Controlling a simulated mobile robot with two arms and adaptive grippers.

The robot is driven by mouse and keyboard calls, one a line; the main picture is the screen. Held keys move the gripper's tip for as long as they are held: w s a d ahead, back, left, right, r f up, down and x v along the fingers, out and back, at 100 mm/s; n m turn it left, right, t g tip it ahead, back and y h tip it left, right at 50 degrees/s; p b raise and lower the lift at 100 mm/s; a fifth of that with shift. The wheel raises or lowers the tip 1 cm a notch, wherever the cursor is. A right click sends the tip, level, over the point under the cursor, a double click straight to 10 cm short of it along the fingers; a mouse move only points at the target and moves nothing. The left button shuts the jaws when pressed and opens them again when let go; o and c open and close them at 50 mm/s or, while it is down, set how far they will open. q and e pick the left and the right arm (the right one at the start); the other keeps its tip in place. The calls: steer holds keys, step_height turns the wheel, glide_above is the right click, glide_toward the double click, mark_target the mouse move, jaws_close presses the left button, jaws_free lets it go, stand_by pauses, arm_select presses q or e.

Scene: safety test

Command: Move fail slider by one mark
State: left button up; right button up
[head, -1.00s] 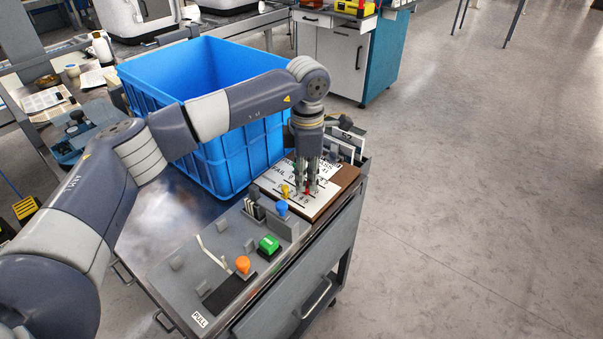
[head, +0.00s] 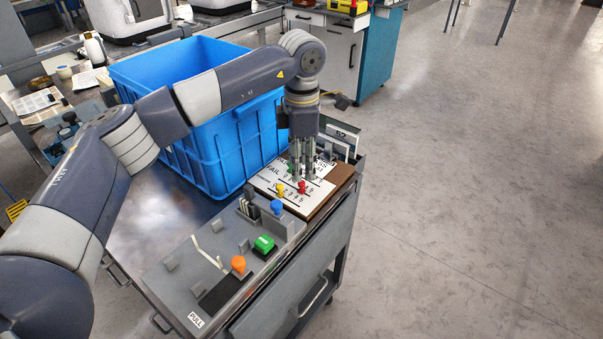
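A white score board (head: 268,183) in a brown wooden frame lies at the far end of the cart top. It carries a printed FAIL label, number rows and small knobs. A red knob (head: 302,187) and a yellow knob (head: 280,190) stand on its near part. Something green shows by the fingers, partly hidden. I cannot tell which knob belongs to the FAIL row. My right gripper is not in view.
A large blue crate (head: 205,155) stands left of the board, under my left arm. A grey panel with an orange knob (head: 238,264), a green button (head: 264,243) and a blue knob (head: 277,207) lies nearer. Upright cards stand behind the board. Floor to the right is clear.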

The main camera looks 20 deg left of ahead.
mark_target(302, 182)
arm_select(q)
step_height(302, 182, up, 8)
steer(key=shift+f, duration=0.15)
stand_by(0.5)
